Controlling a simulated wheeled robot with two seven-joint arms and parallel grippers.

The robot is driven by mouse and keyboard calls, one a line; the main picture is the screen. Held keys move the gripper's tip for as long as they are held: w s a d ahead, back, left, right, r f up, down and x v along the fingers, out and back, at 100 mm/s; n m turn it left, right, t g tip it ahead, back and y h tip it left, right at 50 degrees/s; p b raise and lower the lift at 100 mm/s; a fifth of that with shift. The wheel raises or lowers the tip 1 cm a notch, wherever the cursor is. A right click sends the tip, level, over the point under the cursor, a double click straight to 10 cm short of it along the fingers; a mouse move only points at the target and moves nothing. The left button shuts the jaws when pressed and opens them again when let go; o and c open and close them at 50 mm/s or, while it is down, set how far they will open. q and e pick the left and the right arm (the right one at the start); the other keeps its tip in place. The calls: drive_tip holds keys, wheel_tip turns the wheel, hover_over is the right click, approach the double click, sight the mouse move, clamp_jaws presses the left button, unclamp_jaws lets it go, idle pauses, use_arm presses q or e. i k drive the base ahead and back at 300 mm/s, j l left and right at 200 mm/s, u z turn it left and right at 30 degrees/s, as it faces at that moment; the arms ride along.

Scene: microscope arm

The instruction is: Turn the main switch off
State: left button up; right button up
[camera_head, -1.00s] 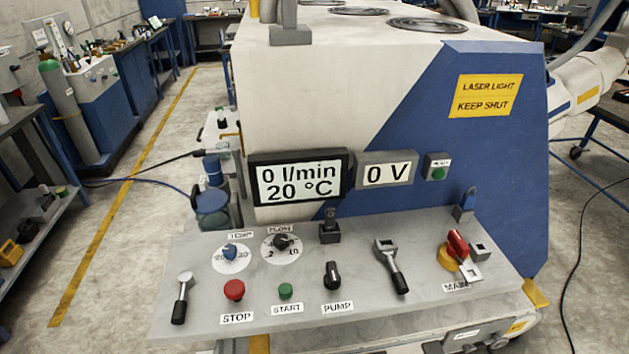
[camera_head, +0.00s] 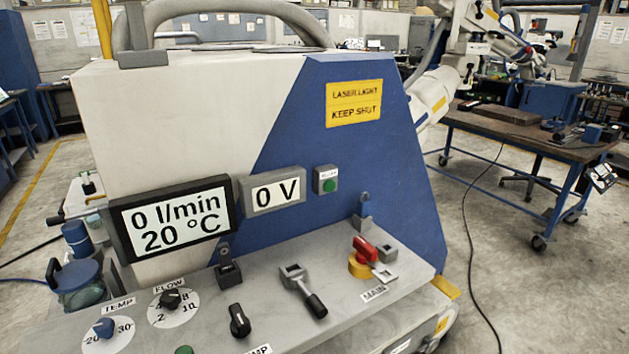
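The main switch (camera_head: 366,252) is on the right end of the grey control panel. It has a red handle on a yellow round base, with a light grey metal tab beside it. The MAIN label (camera_head: 374,293) is in front of it. The handle points toward the upper left. Neither of my grippers shows in the head view.
The grey panel (camera_head: 345,322) also carries a lever (camera_head: 303,290), a black pump knob (camera_head: 239,321), a black flow knob (camera_head: 171,300) and a blue temp knob (camera_head: 104,327). The displays read 0 l/min, 20 °C and 0 V. Open floor with a black cable lies to the right.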

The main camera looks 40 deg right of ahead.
sight(366, 254)
drive_tip(key=z, duration=1.65)
